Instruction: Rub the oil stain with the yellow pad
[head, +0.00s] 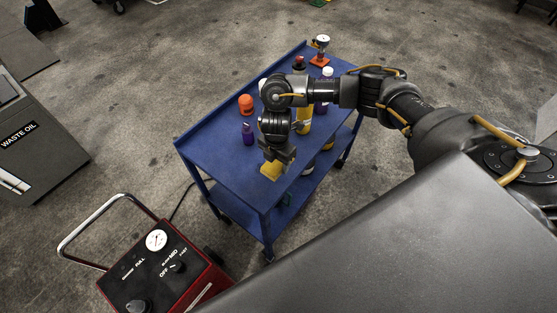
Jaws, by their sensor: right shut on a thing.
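The yellow pad (271,171) is at the near part of the blue cart's top (222,165). My right gripper (277,157) is shut on the pad from above. I cannot tell whether the pad touches the cart top or is held just above it. I make out no oil stain on the cart top; the floor has several dark patches, and I cannot tell whether one of them is the stain. My left gripper is not in view.
On the cart stand an orange item (245,104), a purple bottle (248,133), a yellow bottle (304,121) and others behind my arm. A red machine (165,270) with a handle stands at lower left. A waste oil container (35,140) is at left.

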